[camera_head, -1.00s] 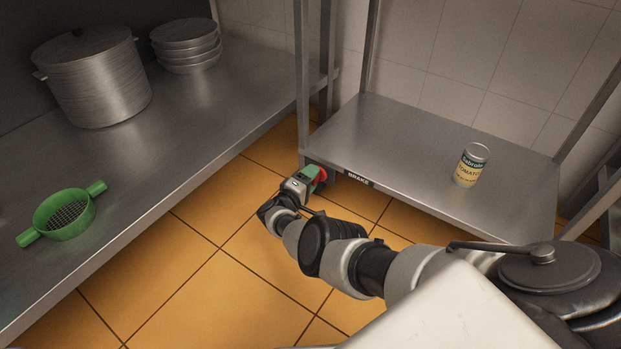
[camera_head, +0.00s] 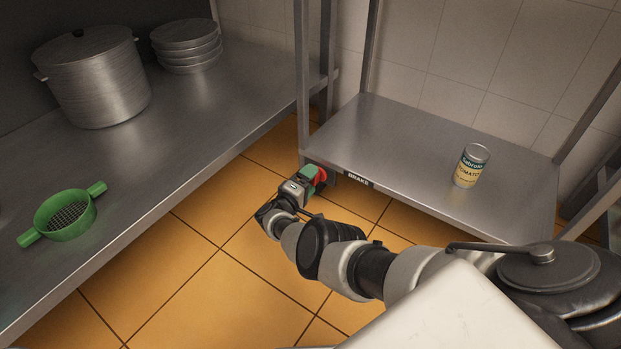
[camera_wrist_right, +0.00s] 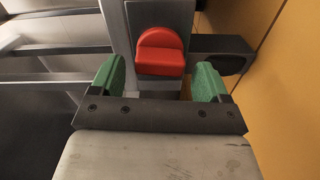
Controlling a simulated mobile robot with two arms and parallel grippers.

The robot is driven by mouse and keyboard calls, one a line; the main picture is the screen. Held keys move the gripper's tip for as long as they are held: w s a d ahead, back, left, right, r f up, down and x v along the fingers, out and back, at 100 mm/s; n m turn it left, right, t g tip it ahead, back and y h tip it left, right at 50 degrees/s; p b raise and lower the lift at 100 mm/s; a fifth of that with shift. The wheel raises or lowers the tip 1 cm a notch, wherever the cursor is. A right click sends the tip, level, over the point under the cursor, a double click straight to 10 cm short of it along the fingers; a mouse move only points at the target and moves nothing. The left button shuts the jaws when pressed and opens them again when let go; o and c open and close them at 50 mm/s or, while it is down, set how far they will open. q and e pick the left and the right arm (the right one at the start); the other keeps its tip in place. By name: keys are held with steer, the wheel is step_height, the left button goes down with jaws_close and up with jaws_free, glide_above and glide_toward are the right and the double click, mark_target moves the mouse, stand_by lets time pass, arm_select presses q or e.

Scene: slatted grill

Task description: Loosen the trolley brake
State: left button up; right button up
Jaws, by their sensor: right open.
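The red brake knob (camera_head: 321,174) sits at the front left corner of the trolley, beside the black BRAKE label (camera_head: 358,180). The knob also shows in the right wrist view (camera_wrist_right: 161,52), on a grey metal upright. My right gripper (camera_head: 309,176) reaches it from the front left. In the right wrist view its two green fingers (camera_wrist_right: 160,80) are apart, one on each side of the knob. Gaps show between the fingers and the knob, and I cannot tell whether the tips overlap it in depth. My left gripper is not in view.
The trolley's steel shelf (camera_head: 400,150) carries a tomato can (camera_head: 471,166). A steel counter (camera_head: 190,110) at left holds a big pot (camera_head: 93,78), stacked plates (camera_head: 186,45) and a green sieve (camera_head: 64,215). The orange floor (camera_head: 215,290) is clear at front.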

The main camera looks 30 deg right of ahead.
steer(key=p+v, duration=0.2)
steer(key=v, duration=0.8)
steer(key=shift+d, duration=0.1)
